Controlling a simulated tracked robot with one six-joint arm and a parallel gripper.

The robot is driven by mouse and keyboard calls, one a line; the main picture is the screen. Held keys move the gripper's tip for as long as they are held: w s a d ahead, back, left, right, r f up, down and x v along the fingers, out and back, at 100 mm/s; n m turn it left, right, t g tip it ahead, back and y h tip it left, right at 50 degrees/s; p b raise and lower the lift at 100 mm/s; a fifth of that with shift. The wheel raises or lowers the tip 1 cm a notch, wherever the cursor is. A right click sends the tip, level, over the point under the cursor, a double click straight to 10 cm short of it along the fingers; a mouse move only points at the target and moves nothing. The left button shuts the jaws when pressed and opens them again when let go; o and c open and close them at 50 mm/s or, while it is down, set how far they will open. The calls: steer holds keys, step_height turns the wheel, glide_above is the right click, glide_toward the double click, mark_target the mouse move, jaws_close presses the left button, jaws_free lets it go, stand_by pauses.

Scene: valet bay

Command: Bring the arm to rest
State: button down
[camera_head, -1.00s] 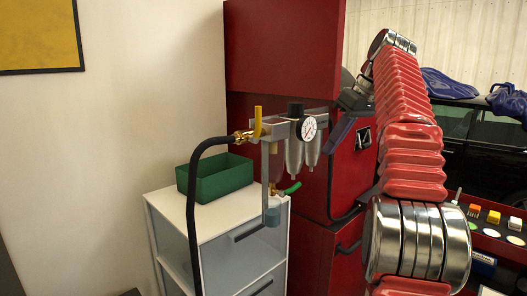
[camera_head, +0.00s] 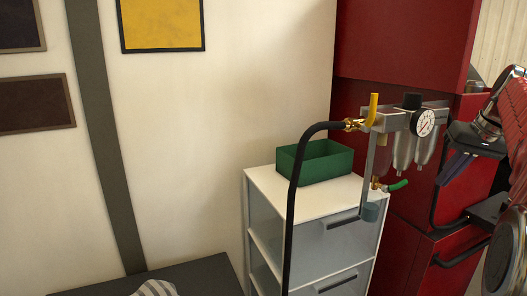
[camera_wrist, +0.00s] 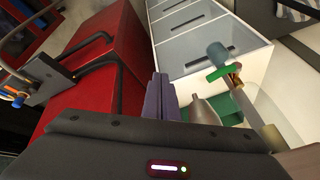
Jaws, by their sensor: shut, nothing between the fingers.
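My arm (camera_head: 515,120) shows at the right edge in the head view, with red ribbed covers and shiny metal joints; most of it is cut off by the frame. My gripper (camera_head: 444,179) hangs from it, with dark purple fingers pointing down and left, in front of the red cabinet. In the wrist view my gripper (camera_wrist: 159,80) has its two fingers side by side and together, with nothing between them. The fingers are just right of the air filter unit (camera_head: 408,125) in the head view; whether they touch it I cannot tell.
A round gauge (camera_head: 425,122) and a black hose (camera_head: 293,205) belong to the filter unit. A green bin (camera_head: 315,170) stands on a white drawer unit (camera_head: 262,178). Tall red cabinets (camera_head: 405,40) stand behind.

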steer(key=s+a+f+n, duration=0.1)
steer(key=s+a+f, duration=0.5)
steer(key=a, duration=0.5)
steer(key=s+a+f, duration=0.6)
steer(key=s+a, duration=0.5)
steer(key=s+a+f+n+h, duration=0.1)
steer(key=s+a+f, duration=0.6)
steer(key=a, duration=0.4)
steer(key=shift+s+n+t, duration=0.3)
steer(key=shift+s+t, duration=0.1)
steer(key=shift+s, duration=0.5)
steer(key=c, duration=2.5)
jaws_free()
